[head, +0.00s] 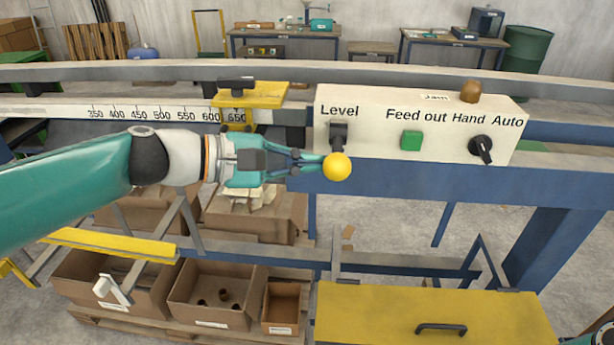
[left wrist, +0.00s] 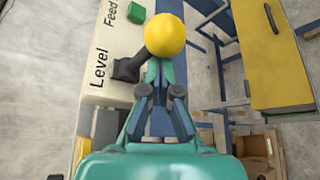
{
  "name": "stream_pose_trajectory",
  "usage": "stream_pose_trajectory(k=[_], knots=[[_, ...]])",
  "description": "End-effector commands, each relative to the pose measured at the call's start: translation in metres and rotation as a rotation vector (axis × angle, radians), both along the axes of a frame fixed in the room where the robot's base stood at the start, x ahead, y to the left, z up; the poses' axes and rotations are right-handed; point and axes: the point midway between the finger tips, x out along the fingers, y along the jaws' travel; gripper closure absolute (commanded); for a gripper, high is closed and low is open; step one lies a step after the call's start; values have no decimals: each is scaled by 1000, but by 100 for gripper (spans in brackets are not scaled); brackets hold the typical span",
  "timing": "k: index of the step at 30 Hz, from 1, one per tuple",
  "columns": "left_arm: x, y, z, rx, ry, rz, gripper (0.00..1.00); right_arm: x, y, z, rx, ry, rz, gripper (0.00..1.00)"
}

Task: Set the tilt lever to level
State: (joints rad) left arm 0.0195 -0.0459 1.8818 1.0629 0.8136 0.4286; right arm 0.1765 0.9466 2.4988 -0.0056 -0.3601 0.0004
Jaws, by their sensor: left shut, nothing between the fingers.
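The tilt lever is a dark stalk with a yellow ball knob (head: 337,166), mounted under the word "Level" on the cream control panel (head: 365,103). In the head view the knob sits below the lever's dark base, toward me. My left gripper (head: 318,163) is shut and empty, with its fingertips right beside the knob's left side. In the left wrist view the knob (left wrist: 165,36) appears just beyond the fingertips (left wrist: 157,68), partly covering them. I cannot tell whether they touch.
The panel also carries a green Feed out button (head: 411,140), a Hand/Auto switch (head: 482,149) and an amber lamp (head: 470,91). A yellow slide (head: 255,94) sits on the ruler rail to the left. A yellow cover (head: 425,305) and cardboard boxes (head: 215,290) lie below.

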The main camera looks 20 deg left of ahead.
Motion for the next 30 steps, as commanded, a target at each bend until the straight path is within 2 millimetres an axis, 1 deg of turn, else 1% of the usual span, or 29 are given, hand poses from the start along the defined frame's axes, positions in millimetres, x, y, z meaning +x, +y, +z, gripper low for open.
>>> stream_pose_trajectory(k=[3, 9, 12, 19, 22, 25, 30], knots=[[0, -1, 10, 0, -2, -3, 100, 0, 0, 3, 0, 0, 0, 21], [2, -1, 21, -1, -1, -4, 100, 0, 0, 6, 0, 0, 0, 21], [3, -1, 25, -1, 0, -5, 100, 0, 0, 7, 0, 0, 0, 21], [3, -1, 23, -1, 1, -6, 100, 0, 0, 6, 0, 0, 0, 21], [4, 1, 19, 0, 1, -5, 100, 0, 0, 3, 0, 0, 0, 21], [6, 7, 11, 0, 1, -5, 100, 0, 0, -5, 0, 0, 0, 21], [11, 26, -11, -1, 2, -8, 100, 0, 0, -26, 0, 0, 0, 21]])
